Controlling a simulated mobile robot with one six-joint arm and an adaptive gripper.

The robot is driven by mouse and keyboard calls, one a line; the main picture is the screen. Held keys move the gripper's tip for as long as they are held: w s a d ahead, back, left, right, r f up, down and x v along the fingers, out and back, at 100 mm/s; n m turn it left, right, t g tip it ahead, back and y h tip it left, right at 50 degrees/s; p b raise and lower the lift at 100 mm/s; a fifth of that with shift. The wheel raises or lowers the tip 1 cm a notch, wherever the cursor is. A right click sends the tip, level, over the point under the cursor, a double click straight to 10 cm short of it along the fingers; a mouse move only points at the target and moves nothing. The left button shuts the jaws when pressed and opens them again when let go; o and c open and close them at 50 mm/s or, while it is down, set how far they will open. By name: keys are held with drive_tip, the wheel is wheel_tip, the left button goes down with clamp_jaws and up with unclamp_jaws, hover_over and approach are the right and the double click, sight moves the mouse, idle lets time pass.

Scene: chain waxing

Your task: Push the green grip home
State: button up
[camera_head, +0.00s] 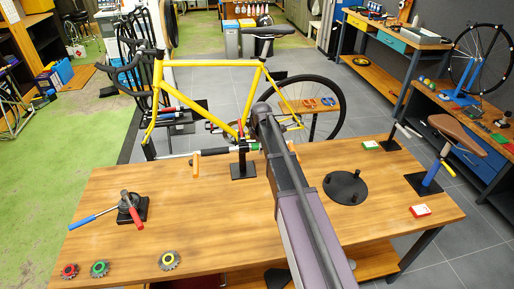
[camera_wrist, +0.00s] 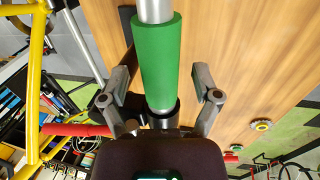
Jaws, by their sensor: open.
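The green grip (camera_wrist: 157,50) is a thick green sleeve around a silver bar (camera_wrist: 155,10) in the wrist view. Bare silver bar shows beyond its far end and a short length at its near end, then a dark collar (camera_wrist: 163,119). In the head view the green grip (camera_head: 254,147) shows as a small patch beside my arm. My gripper (camera_wrist: 163,78) is open, one finger on each side of the grip's near part. Gaps show between fingers and grip, so I see no hold. In the head view my arm hides the gripper.
The bar is held by a black stand (camera_head: 243,170) on the wooden table (camera_head: 230,225). A red-and-blue-handled tool (camera_head: 130,208) stands left, a black round plate (camera_head: 345,188) right. Sprockets lie front left. A yellow bicycle (camera_head: 187,105) stands behind the table.

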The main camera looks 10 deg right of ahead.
drive_tip(key=shift+c, duration=0.2)
clamp_jaws()
drive_tip(key=shift+d, duration=2.95)
drive_tip(key=shift+s, duration=0.1)
drive_tip(key=shift+o, duration=0.2)
unclamp_jaws()
drive_tip(key=shift+d, duration=0.1)
drive_tip(key=shift+r, duration=0.1)
